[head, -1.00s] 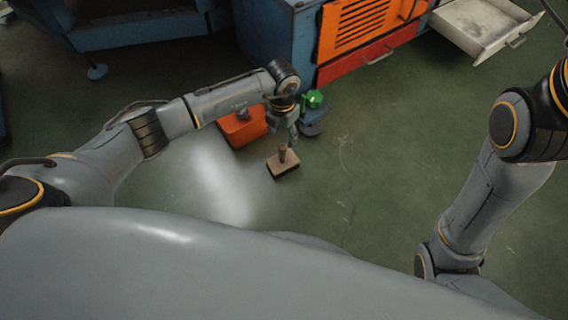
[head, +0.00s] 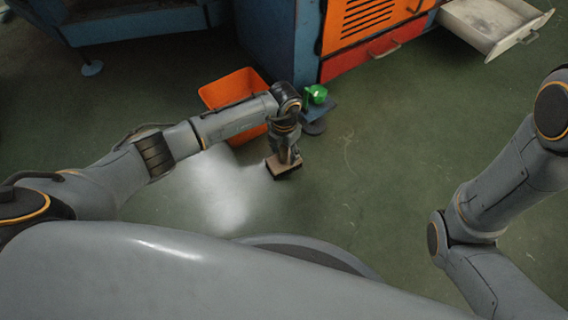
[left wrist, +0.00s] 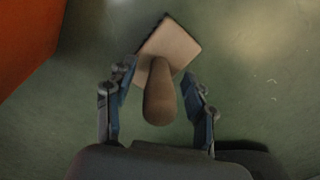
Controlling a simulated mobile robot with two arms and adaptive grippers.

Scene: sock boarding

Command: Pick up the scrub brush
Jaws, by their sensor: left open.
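The scrub brush (head: 285,170) lies on the green floor, with a wooden block below and an upright handle. In the left wrist view its rounded brown handle (left wrist: 160,94) stands between my open fingers, and its tan block (left wrist: 172,44) shows just beyond. My left gripper (head: 287,155) is above the brush in the head view and hides most of the handle. In the left wrist view the left gripper (left wrist: 158,105) has a finger on each side of the handle, with gaps showing. My right gripper is out of view; only its arm shows.
An orange bin (head: 232,88) stands just behind my left forearm. A green object (head: 316,94) sits on a small blue stand beside the blue and orange cabinet (head: 365,28). An open drawer (head: 492,22) juts out at the upper right. The floor right of the brush is clear.

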